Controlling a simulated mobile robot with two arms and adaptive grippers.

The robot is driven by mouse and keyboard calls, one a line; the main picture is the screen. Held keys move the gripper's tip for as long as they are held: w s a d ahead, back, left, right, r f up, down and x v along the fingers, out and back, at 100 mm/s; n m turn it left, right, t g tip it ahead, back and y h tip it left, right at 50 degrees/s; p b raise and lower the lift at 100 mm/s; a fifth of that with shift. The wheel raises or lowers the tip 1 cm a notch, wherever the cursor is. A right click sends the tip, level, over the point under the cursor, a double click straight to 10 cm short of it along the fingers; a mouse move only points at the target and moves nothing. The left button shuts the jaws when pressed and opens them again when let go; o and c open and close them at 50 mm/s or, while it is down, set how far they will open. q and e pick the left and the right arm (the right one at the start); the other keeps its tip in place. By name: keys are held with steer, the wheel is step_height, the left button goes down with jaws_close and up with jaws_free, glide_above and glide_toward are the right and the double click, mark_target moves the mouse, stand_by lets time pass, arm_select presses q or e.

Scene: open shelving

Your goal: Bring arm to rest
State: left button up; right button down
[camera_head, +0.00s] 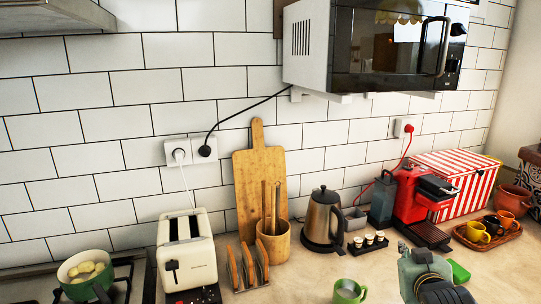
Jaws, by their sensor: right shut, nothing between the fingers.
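My right gripper (422,268) shows at the bottom right, in front of the counter. It is shut and empty, and its fingers are hard to make out from this angle. A green mug (348,291) stands to its left at the bottom edge, apart from it. A small bright green thing (459,271) lies just to its right, partly hidden by it. My left gripper is not in view.
The counter (310,272) holds a toaster (187,252), kettle (322,220), red coffee machine (415,196) and a tray (487,240) with cups. A microwave (385,45) hangs above. A pot (86,272) sits on the stove at left. Bare counter lies around the green mug.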

steer(key=s+a+f+n+g+y, duration=0.1)
steer(key=s+a+f+g, duration=0.25)
steer(key=s+f, duration=0.55)
steer(key=s+a+f+g+y, duration=0.15)
steer(key=s+a+f, duration=0.25)
steer(key=s+f, duration=0.45)
steer(key=s+a+f+n+g, duration=0.1)
steer(key=s+a+f+g, duration=0.15)
steer(key=s, duration=0.65)
steer(key=s+a+f+g, duration=0.2)
steer(key=s+a+f, duration=0.1)
steer(key=s, duration=0.6)
step_height(320, 180, down, 26)
steer(key=s+g, duration=0.2)
steer(key=s+d+f, duration=0.3)
steer(key=s+f, duration=1.3)
steer(key=shift+s+d+f+n+g+y, duration=0.15)
steer(key=shift+s+f+n+g+y, duration=0.2)
steer(key=shift+s+f+g, duration=0.1)
